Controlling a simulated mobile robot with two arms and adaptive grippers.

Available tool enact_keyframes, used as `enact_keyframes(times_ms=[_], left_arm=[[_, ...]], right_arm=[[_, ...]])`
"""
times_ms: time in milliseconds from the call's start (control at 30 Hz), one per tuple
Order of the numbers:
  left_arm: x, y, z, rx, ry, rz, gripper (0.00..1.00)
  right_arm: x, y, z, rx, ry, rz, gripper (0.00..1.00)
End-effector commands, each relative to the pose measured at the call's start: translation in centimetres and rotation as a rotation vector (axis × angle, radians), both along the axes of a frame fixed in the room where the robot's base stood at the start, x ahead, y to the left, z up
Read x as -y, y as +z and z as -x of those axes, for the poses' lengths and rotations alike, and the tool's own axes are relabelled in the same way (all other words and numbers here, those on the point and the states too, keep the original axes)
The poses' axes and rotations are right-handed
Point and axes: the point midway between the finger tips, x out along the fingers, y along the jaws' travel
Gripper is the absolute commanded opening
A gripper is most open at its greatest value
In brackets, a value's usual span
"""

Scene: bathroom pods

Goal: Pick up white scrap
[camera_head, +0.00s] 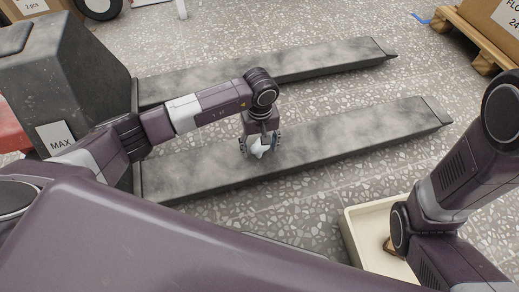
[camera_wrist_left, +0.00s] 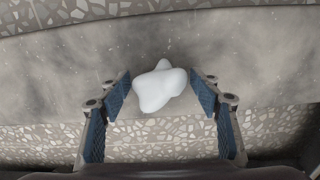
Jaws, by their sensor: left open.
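The white scrap (camera_head: 259,148) is a small, smooth, lumpy white piece lying on the nearer grey fork (camera_head: 340,136) of a pallet jack. In the left wrist view the scrap (camera_wrist_left: 159,86) sits between the two blue-padded fingers of my left gripper (camera_wrist_left: 160,95), with a gap showing on each side. My left gripper (camera_head: 260,145) is open and points down around the scrap in the head view. My right arm comes in at the right edge of the head view, but its fingers do not show.
A cream tray (camera_head: 352,243) with a brown thing (camera_head: 389,246) in it stands on the speckled floor at lower right, partly behind my right arm. The second fork (camera_head: 325,58) lies farther back. A wooden pallet (camera_head: 468,38) with a cardboard box (camera_head: 490,18) stands at upper right.

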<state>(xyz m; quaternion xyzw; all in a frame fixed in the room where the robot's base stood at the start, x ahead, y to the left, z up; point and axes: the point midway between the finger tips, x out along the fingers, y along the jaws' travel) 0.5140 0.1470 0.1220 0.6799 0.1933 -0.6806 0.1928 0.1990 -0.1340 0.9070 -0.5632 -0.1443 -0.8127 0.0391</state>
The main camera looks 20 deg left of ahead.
Motion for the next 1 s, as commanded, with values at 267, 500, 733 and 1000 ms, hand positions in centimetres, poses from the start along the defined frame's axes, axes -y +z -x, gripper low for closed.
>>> enact_keyframes(times_ms=[267,500,733,1000], left_arm=[[0.0,0.0,0.0,0.000,0.000,0.000,0.51],[0.0,0.0,0.0,0.000,0.000,0.000,0.25],[0.0,0.1,0.0,0.001,0.000,0.001,0.18],[0.0,1.3,-0.1,0.002,0.000,0.000,0.18]], right_arm=[[0.0,0.0,0.0,0.000,0.000,0.000,0.00],[0.0,0.0,0.0,0.001,0.000,0.001,0.00],[0.0,0.0,0.0,0.001,0.000,0.001,0.00],[0.0,0.9,0.0,0.001,0.000,0.001,0.00]])
